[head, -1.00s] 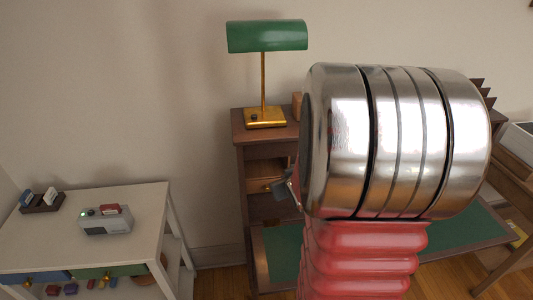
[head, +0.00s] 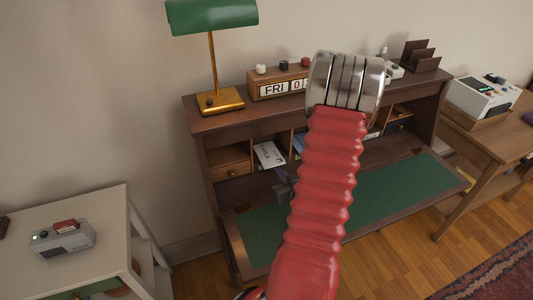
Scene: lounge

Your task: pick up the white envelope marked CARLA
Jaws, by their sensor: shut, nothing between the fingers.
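A writing desk with a fold-down green writing surface (head: 395,196) stands ahead. In its pigeonholes, a white paper item (head: 268,155) with a green mark leans upright in the left part. Its lettering is too small to read, so I cannot tell whether it is the CARLA envelope. My gripper (head: 283,191) shows as a small grey part just left of my red arm, in front of the pigeonholes and a little below the white item. It is shut and empty. My arm hides the middle pigeonholes.
A green lamp (head: 212,60) and a FRI calendar block (head: 273,88) stand on the desk top, with a dark letter rack (head: 420,55) at right. A pale side table (head: 95,215) stands at left. A wooden table (head: 490,135) with a white machine stands at right.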

